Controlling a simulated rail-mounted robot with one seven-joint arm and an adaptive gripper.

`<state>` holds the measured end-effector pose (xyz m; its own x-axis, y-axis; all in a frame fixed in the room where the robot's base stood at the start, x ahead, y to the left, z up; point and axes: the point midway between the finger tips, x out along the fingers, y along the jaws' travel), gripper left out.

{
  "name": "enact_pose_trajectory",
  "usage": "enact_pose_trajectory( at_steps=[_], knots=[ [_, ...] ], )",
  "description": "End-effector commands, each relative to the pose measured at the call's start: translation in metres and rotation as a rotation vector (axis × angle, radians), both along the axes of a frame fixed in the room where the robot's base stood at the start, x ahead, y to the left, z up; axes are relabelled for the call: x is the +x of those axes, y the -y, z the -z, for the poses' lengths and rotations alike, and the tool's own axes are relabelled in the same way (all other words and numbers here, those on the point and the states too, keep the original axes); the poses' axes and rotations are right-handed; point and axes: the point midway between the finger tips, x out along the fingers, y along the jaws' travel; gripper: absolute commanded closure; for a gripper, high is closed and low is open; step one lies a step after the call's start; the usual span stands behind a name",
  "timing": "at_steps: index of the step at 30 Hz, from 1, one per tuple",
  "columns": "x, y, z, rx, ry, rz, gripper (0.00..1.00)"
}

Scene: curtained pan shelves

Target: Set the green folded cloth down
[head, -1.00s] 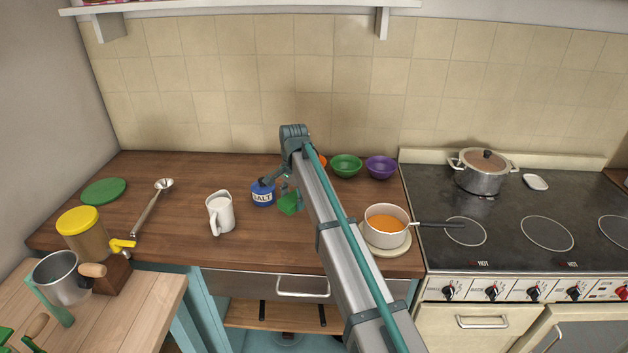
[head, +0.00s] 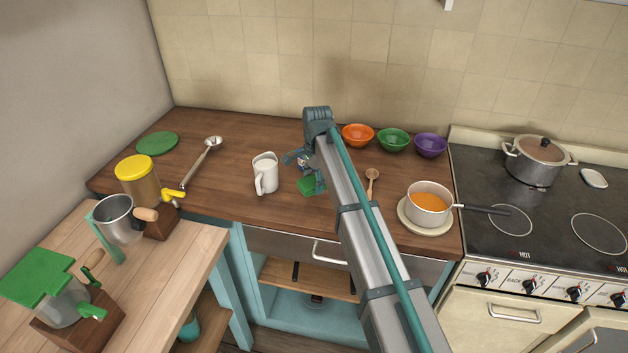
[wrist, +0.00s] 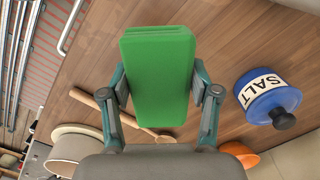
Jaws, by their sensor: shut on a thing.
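The green folded cloth (head: 308,186) is in my gripper (head: 314,178), over the wooden counter (head: 232,188), just right of the white pitcher (head: 265,174). In the wrist view the cloth (wrist: 158,62) is a flat green block, gripped between both fingers of my gripper (wrist: 159,84). My gripper is shut on it. Wooden counter shows around the cloth; whether its underside touches the counter I cannot tell. My arm hides part of the counter behind it in the head view.
The blue salt pot (wrist: 268,95) stands right of the cloth in the wrist view. A wooden spoon (wrist: 128,115) lies on the other side, near the saucepan of orange food (head: 428,205). Orange (head: 357,135), green and purple bowls line the back.

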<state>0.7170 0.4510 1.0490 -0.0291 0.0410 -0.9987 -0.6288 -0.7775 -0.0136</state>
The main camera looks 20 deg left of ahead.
Motion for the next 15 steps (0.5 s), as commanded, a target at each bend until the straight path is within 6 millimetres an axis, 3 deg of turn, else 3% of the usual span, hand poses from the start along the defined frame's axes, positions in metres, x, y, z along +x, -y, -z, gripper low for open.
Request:
enact_pose_trajectory(
  at_steps=[15],
  knots=[
    [0.000, 0.000, 0.043, 0.001, 0.001, 0.000, 0.89]
  ],
)
